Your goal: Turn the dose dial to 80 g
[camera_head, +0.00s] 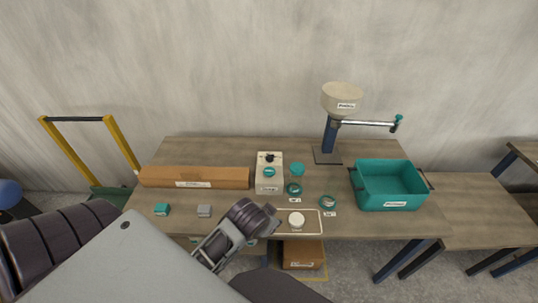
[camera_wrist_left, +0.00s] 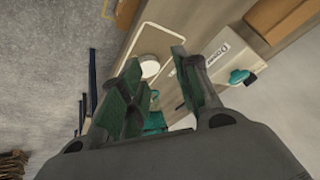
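A white dosing box (camera_head: 267,184) stands near the middle of the table, with a black knob (camera_head: 269,157) on top and a teal round part (camera_head: 269,171) on its front. I cannot tell which of these is the dose dial, and its markings are too small to read. My left gripper (camera_head: 272,219) is over the table's front edge, in front of the box and apart from it. In the left wrist view, the two fingers of the left gripper (camera_wrist_left: 160,78) are spread with nothing held. The labelled white box (camera_wrist_left: 207,66) lies beyond the right finger. My right gripper is not in view.
A teal-lidded jar (camera_head: 297,177) and small teal rings stand right of the box. A white disc (camera_head: 296,220) lies on a framed mat beside my left gripper. A long cardboard box (camera_head: 195,177) is at left, a teal bin (camera_head: 388,185) at right, and a hopper post (camera_head: 329,137) behind.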

